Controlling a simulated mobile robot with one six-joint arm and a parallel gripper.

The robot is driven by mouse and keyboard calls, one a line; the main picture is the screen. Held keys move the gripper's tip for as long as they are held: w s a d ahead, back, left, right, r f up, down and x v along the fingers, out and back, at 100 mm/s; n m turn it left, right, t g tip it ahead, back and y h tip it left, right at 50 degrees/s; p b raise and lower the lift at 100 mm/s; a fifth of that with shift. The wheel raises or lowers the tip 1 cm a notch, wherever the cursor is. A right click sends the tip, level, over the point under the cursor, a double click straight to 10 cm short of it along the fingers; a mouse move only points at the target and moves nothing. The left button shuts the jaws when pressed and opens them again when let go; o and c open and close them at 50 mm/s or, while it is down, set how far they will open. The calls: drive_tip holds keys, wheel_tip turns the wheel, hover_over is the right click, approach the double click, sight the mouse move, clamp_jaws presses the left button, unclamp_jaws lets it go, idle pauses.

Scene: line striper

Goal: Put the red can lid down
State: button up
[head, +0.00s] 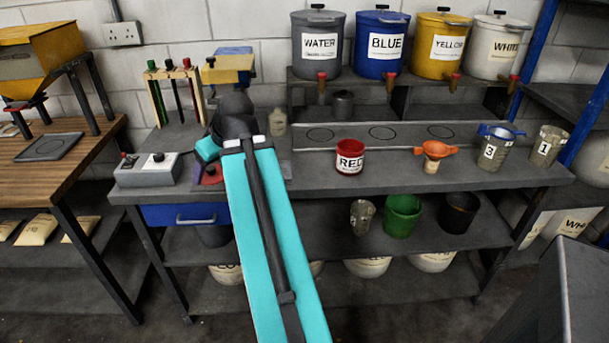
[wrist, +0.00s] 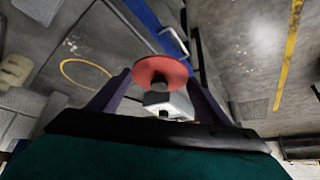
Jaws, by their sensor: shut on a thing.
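The red can lid (wrist: 162,68) shows in the wrist view as a round red disc with a dark knob at its middle. My gripper (wrist: 160,79) has its two dark purple fingers on either side of the lid and is shut on it. In the head view my arm hides most of the gripper, and only a small bit of red shows beside it, above the left part of the bench. The can labelled RED (head: 349,163) stands upright on the bench, right of my arm, with red showing at its top.
A grey control box (head: 148,171) stands at the bench's left end, near my gripper. Labelled drums (head: 388,45) line the shelf behind. The bench front between arm and cups is mostly clear.

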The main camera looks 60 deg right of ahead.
drive_tip(key=s+d+b, duration=0.1)
drive_tip(key=s+d, duration=0.4)
drive_tip(key=s, duration=0.3)
drive_tip(key=s+d+f+b, duration=0.1)
drive_tip(key=s+d+b, duration=0.1)
drive_tip(key=s+d, duration=0.3)
drive_tip(key=s+d+b, duration=0.2)
drive_tip(key=s+d, duration=0.2)
drive_tip(key=s, duration=0.9)
drive_tip(key=shift+d+f, duration=0.2)
drive_tip(key=shift+d, duration=0.2)
drive_tip(key=shift+d+r, duration=0.1)
drive_tip(key=w+d+p, duration=0.2)
drive_tip(key=w+p, duration=0.1)
drive_tip(key=p, duration=0.4)
drive_tip(key=shift+d, duration=0.35)
drive_tip(key=p, duration=0.4)
drive_tip(key=shift+w+d, duration=0.35)
drive_tip(key=shift+w, duration=0.05)
